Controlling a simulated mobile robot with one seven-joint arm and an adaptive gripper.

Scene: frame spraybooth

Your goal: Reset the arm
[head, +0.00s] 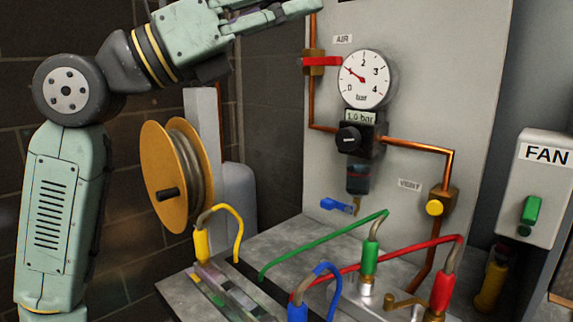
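My pale green arm rises along the left side of the head view, bends at a dark round joint and reaches right across the top. My gripper (300,9) is at the top, partly cut off by the frame edge. It points right, above and left of the air gauge (366,79), and looks apart from the panel. I see nothing held, but the fingers overlap and the gap between them cannot be made out.
Yellow, green, blue and red plugs with cables stand on the bench (290,238). An orange reel (165,180) is beside my arm. A FAN box (548,180) is right.

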